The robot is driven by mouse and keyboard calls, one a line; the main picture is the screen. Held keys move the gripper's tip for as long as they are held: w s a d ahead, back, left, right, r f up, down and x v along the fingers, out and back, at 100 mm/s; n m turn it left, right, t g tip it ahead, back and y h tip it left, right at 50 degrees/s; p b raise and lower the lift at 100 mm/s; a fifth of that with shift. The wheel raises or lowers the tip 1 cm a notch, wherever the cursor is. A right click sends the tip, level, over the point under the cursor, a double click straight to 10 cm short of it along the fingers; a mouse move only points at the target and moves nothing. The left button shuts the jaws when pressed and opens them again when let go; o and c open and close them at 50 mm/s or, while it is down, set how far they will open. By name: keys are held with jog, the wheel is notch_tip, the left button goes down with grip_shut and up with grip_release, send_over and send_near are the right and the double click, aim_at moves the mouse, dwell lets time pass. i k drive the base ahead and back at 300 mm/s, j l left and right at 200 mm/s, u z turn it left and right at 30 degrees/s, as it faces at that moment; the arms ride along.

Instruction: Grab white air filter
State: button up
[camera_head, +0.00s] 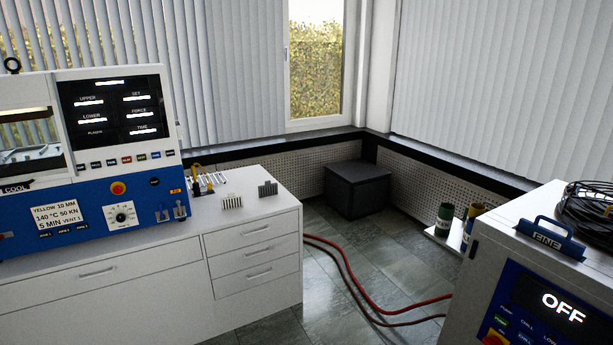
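A small white finned block (232,201), which looks like the white air filter, stands on the white cabinet top near its right front part. A similar grey finned block (268,189) stands just to its right, apart from it. My gripper and arm do not show in this view.
A blue and white press (108,190) stands on the cabinet (255,228), left of the blocks. Small tools (207,181) lie behind the white block. Red hoses (350,285) cross the floor. A dark box (357,190) sits in the corner. A machine (480,270) reading OFF stands at right.

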aim_at(231, 202)
jog(key=i+u, duration=0.1)
jog(key=i, duration=0.55)
jog(key=i+l+u, duration=0.1)
jog(key=i, duration=0.55)
jog(key=i+l, duration=0.2)
jog(key=i, duration=0.45)
jog(key=i+l+u, duration=0.1)
jog(key=i+u, duration=0.35)
jog(key=i+l+u, duration=0.25)
jog(key=u, duration=0.25)
jog(key=i+l+u, duration=0.65)
jog(key=l+u, duration=0.25)
jog(key=i+l+u, duration=0.1)
jog(key=l, duration=0.2)
jog(key=l+u, duration=0.15)
jog(key=l, duration=0.15)
jog(key=i, duration=0.05)
